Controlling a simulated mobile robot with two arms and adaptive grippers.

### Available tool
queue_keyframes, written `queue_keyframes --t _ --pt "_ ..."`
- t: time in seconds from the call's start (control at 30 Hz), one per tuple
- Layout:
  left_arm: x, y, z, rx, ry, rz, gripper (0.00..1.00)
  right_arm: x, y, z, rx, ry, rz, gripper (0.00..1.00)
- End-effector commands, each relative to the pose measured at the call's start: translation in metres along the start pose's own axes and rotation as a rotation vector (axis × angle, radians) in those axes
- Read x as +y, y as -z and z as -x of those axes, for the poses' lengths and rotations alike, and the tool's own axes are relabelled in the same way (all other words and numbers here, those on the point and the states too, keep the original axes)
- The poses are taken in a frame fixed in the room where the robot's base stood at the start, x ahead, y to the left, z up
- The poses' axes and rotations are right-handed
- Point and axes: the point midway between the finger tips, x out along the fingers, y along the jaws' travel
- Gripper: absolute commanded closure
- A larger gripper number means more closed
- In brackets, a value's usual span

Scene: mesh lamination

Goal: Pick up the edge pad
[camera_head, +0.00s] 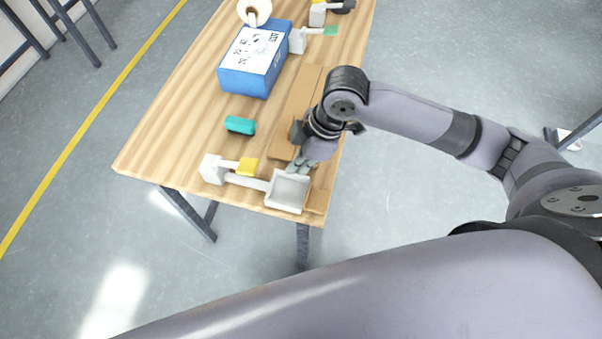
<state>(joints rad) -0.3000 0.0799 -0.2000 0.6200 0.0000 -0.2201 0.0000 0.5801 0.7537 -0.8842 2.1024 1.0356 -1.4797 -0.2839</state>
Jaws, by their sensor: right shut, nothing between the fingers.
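Flat brown strips (300,92) lie along the right edge of the wooden table; no label shows which object is the edge pad. A smaller brown piece (318,200) shows at the near right corner. My right gripper (300,165) points down over the right edge of the table, beside the grey-white tray-like part. It is shut with nothing held. The wrist and fingers hide part of the brown strips. My left gripper is out of view.
A grey-white fixture (287,190) with a yellow block (248,166) stands at the near edge. A teal block (240,125), a blue box (229,79), a cream roll (254,8) and a second fixture (298,40) are farther back. The left tabletop is clear.

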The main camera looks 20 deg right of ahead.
Motion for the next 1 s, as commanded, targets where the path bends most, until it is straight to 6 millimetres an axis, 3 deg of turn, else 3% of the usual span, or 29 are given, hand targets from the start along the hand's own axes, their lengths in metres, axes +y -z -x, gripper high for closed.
queue_keyframes --t 0.5,0.7,1.0 --pt "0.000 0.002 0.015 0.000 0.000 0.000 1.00 -0.001 -0.001 -0.095 -0.001 0.001 -0.002 1.00" --pt "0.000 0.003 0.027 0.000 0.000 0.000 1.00 -0.001 -0.029 -0.083 -0.001 -0.001 0.000 1.00" --pt "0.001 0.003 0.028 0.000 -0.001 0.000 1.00 -0.001 -0.037 -0.081 0.003 -0.001 0.001 1.00"
